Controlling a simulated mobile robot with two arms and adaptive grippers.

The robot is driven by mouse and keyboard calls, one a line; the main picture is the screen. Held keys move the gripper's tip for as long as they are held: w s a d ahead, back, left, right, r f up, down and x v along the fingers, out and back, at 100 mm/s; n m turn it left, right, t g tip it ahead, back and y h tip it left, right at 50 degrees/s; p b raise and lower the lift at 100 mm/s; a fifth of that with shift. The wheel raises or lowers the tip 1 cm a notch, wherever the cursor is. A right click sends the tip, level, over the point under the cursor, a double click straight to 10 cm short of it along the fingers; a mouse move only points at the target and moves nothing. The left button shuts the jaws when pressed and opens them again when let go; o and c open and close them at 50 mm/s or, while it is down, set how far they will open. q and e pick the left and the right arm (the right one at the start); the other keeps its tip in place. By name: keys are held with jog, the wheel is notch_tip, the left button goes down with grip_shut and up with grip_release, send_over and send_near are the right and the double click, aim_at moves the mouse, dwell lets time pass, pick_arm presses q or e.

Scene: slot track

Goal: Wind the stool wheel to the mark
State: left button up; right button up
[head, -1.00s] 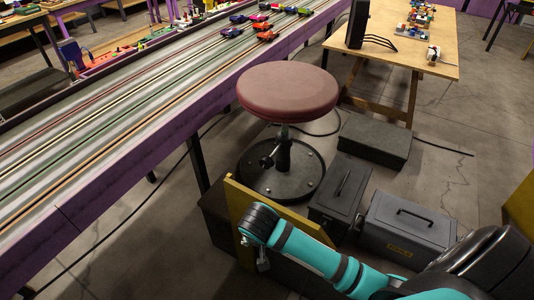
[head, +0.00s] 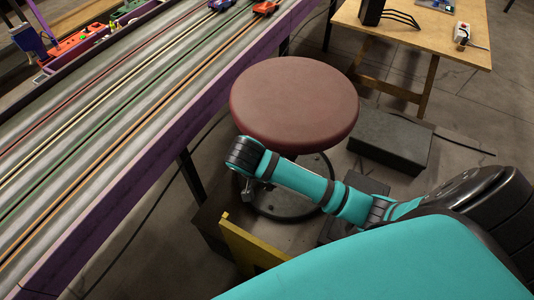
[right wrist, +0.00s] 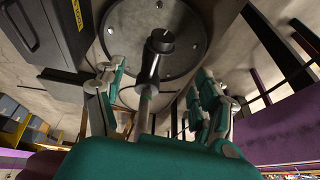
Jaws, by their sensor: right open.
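The stool has a round dark-red seat (head: 294,102) and a dark round base (head: 292,200), partly hidden by my right arm in the head view. The right wrist view shows its base plate (right wrist: 188,42) and upright column (right wrist: 149,68). My right gripper (right wrist: 158,78) is open, its fingers on either side of the column in that view; I cannot tell whether they touch it. In the head view the right gripper (head: 248,190) is low beside the seat's near left edge, mostly hidden by its wrist. My left gripper is not in view.
The slot track (head: 120,115) with its purple side runs along the left. A yellow board (head: 250,246) stands below my right arm. A dark block (head: 390,140) lies right of the stool, near a wooden table (head: 428,38). A grey case (right wrist: 45,30) shows in the wrist view.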

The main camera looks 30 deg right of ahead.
jog(key=b+x, duration=0.2)
jog(key=x, duration=1.5)
jog(key=shift+w+d+r+b, duration=0.15)
jog(key=shift+d+b, duration=0.05)
jog(key=shift+b, duration=0.1)
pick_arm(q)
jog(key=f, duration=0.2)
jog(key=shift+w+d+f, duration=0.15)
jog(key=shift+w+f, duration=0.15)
